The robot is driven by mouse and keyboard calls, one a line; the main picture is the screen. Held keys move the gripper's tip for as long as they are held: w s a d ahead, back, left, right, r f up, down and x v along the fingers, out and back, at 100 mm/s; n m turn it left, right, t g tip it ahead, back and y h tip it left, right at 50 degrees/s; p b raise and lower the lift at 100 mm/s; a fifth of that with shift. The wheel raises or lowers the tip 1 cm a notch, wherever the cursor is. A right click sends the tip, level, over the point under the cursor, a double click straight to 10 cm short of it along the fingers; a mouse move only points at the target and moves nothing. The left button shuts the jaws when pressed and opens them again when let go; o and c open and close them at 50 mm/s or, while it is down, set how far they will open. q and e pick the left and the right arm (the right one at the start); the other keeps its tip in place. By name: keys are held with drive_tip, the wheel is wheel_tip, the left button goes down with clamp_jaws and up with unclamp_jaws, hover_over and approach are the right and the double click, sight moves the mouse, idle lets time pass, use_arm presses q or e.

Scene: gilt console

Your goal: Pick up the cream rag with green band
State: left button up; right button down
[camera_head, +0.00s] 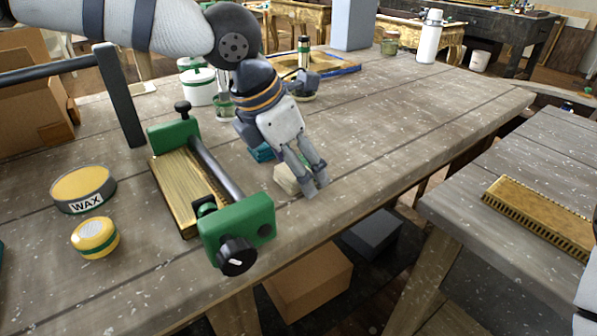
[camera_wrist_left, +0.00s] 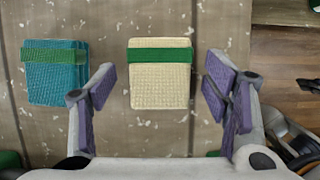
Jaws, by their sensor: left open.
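The cream rag with green band (camera_head: 283,178) lies on the wooden workbench, partly hidden behind my left gripper in the head view. In the left wrist view the folded cream rag (camera_wrist_left: 160,84) lies flat, its green band across the upper part. My left gripper (camera_head: 314,187) comes down over the rag with its fingers pointing at the bench. In the wrist view its open jaws (camera_wrist_left: 159,90) show one finger on each side of the rag, with gaps, and nothing held. Their exact height above the bench is hard to tell. My right gripper is out of view.
A teal rag with a green band (camera_wrist_left: 57,78) lies just left of the cream one. A green-ended clamp (camera_head: 236,222), wax tin (camera_head: 83,190) and yellow tin (camera_head: 95,237) stand left. The bench edge is close. Bare bench (camera_head: 400,120) extends right.

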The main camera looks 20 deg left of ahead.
use_arm(q)
drive_tip(key=c, duration=1)
drive_tip(key=shift+r, duration=0.15)
drive_tip(key=shift+c, duration=0.2)
wheel_tip(320, 180, up, 2)
drive_tip(key=shift+w+r, duration=0.1)
drive_tip(key=shift+r, duration=0.1)
drive_tip(key=s+d+r, duration=0.7)
drive_tip(key=s+r, duration=0.3)
drive_tip(key=s, duration=0.2)
drive_tip(key=shift+s+r, duration=0.15)
drive_tip(key=shift+r, duration=0.05)
drive_tip(key=shift+d, duration=0.1)
drive_tip(key=shift+o, duration=0.6)
drive_tip(key=shift+c, duration=0.9)
